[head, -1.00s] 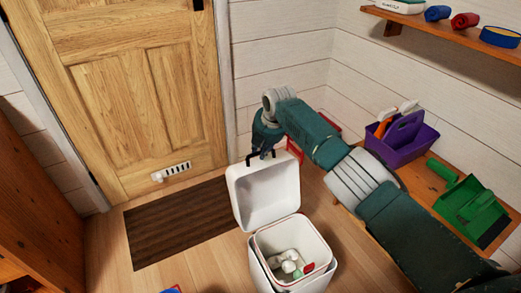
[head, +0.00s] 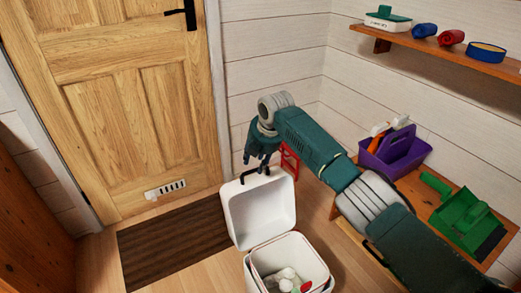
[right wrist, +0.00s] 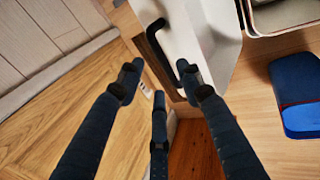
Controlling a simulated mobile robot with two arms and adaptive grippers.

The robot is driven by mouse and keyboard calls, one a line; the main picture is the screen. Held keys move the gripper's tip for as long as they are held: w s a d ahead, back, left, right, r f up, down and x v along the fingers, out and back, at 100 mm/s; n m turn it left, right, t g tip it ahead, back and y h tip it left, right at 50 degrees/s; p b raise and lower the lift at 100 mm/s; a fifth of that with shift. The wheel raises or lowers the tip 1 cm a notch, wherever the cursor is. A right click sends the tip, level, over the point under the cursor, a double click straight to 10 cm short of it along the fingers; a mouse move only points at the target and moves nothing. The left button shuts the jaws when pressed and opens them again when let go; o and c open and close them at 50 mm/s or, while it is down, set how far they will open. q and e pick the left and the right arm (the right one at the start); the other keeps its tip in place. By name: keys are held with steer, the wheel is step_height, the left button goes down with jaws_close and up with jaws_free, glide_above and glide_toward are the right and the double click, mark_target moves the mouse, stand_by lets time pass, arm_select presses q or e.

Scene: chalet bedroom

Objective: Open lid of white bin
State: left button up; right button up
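The white bin (head: 250,268) stands on the floor at the bottom middle of the head view. Its white lid (head: 262,210) is open, standing up at the bin's back edge. A black handle (head: 254,173) sits on the lid's top edge. My right gripper (head: 258,162) is just above this handle. In the right wrist view my right gripper (right wrist: 158,82) has its dark fingers spread apart and empty. The black handle (right wrist: 153,38) lies between and beyond the fingertips; contact is not clear. White items lie inside the bin. My left gripper is not in view.
A low wooden bench (head: 412,190) at right holds a purple caddy (head: 398,152) and a green dustpan (head: 465,220). A wooden shelf (head: 440,52) is above. A brown mat (head: 172,238) lies before the wooden door (head: 125,110). A blue object (right wrist: 298,92) shows in the right wrist view.

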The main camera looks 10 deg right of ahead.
steer(key=v, duration=0.7)
steer(key=shift+r, duration=0.3)
steer(key=shift+s+d, duration=0.1)
steer(key=shift+s, duration=0.05)
